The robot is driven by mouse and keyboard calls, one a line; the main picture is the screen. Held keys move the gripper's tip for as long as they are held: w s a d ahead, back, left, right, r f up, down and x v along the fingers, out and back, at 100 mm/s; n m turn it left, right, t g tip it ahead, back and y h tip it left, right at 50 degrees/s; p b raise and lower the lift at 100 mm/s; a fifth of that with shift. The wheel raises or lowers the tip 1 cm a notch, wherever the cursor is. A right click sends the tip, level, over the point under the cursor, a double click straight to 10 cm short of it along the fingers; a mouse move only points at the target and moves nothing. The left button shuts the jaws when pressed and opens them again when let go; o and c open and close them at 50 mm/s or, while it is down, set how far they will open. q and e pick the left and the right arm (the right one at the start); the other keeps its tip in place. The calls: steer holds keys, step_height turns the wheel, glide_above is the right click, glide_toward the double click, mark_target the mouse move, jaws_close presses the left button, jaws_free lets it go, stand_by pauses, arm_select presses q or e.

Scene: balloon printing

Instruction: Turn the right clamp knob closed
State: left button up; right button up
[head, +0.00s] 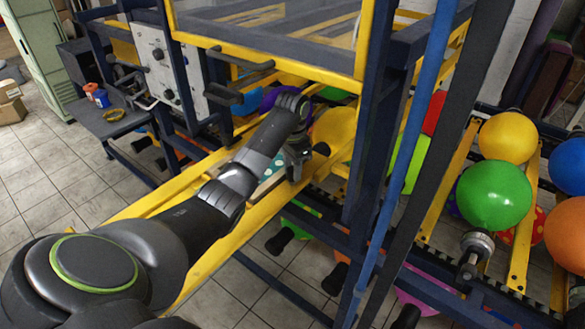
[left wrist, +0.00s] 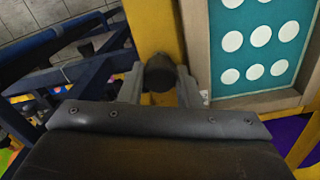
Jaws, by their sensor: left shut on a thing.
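A dark round clamp knob (left wrist: 160,73) sits on a yellow bar in the left wrist view, between the two fingers of my left gripper (left wrist: 160,90). The gripper is shut on it, with one finger on each side. In the head view my left gripper (head: 297,168) reaches down beside the yellow frame, and the held knob is hidden or too small to tell. A teal panel with white dots (left wrist: 262,42) in a wooden frame lies just right of the knob. My right gripper is not in view.
The yellow and dark blue machine frame (head: 268,50) surrounds my left arm, with a thick post to its right. Several balloons, including a green one (head: 494,195), sit on a rack at the right. A small table (head: 108,120) stands at the left. Tiled floor is open at the lower left.

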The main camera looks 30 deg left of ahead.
arm_select(q)
steer(key=n, duration=0.5)
steer(key=shift+n, duration=2.6)
steer(key=o, duration=1)
steer(key=shift+c, duration=0.2)
